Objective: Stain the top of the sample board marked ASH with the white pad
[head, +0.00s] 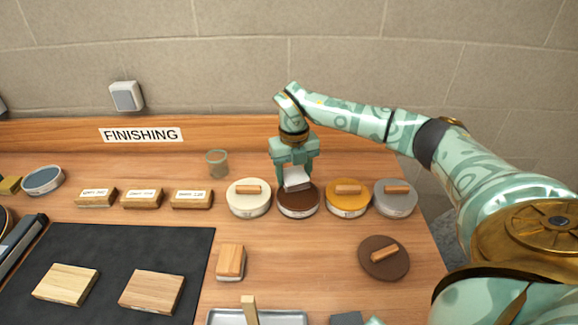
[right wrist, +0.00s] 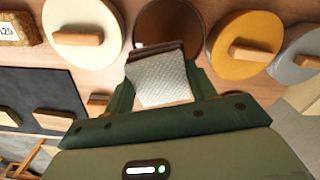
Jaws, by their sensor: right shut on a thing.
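My right gripper (head: 294,170) is shut on the white pad (head: 296,179), which sits over the open tin of dark brown stain (head: 299,203). In the right wrist view the white pad (right wrist: 165,78) has a textured white face and a dark brown edge towards the brown tin (right wrist: 168,28). I cannot tell whether it touches the stain. Two pale wooden boards, one at left (head: 66,284) and one at right (head: 152,291), lie on the black mat (head: 110,240). No ASH mark is readable on either. My left gripper is not in view.
Cream (head: 249,199), amber (head: 348,199) and grey (head: 395,199) tins with wooden handles flank the brown one. A brown lid (head: 383,259) lies in front. Three labelled blocks (head: 143,199), a glass (head: 217,164), a wooden-topped block (head: 231,261) and a metal tray (head: 284,318) stand nearby.

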